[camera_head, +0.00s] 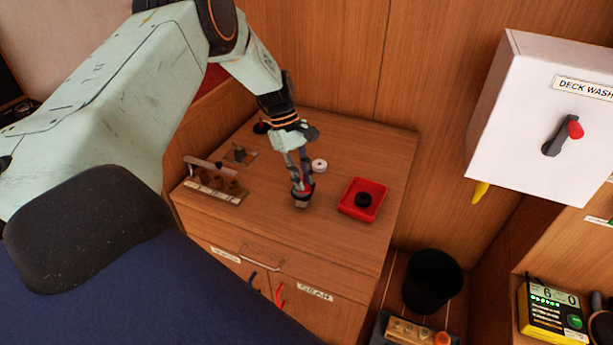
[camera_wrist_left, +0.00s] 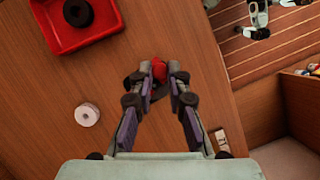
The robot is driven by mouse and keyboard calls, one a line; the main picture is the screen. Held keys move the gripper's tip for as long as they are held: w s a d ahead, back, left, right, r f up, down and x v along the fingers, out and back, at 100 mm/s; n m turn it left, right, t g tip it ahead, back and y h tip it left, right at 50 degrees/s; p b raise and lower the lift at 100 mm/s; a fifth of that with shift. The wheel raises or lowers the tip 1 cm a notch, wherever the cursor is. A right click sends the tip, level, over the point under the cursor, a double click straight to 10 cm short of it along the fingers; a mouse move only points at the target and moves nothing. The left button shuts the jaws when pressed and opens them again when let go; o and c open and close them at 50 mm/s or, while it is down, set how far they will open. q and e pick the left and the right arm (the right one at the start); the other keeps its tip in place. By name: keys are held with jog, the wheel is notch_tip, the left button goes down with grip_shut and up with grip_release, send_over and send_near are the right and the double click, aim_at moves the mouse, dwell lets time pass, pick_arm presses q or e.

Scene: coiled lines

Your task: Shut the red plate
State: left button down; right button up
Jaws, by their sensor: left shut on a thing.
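My left gripper (camera_head: 301,196) is above the wooden counter (camera_head: 345,150), left of the red square tray (camera_head: 347,208). Its fingers are closed on a small red and dark thing (camera_wrist_left: 159,70), mostly hidden between the fingertips; I cannot tell its full shape or whether it touches the counter. A black ring (camera_head: 363,199) lies in the tray, which also shows at the top left of the left wrist view (camera_wrist_left: 104,38). I cannot tell which red thing is the red plate.
A white roll (camera_head: 319,165) stands near the gripper. A white DECK WASH box (camera_head: 530,110) with a red-tipped lever is on the right wall. A black bin (camera_head: 432,280) stands below the counter.

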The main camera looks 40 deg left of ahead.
pick_arm(q)
jog(key=shift+a+m, duration=0.2)
jog(key=shift+m, duration=0.3)
jog(key=shift+s+a+g, duration=0.1)
jog(key=shift+g, duration=0.2)
dwell(1.1)
jog(key=c, duration=1.3)
grip_release()
jog(key=v, duration=1.2)
jog(key=shift+r, duration=0.1)
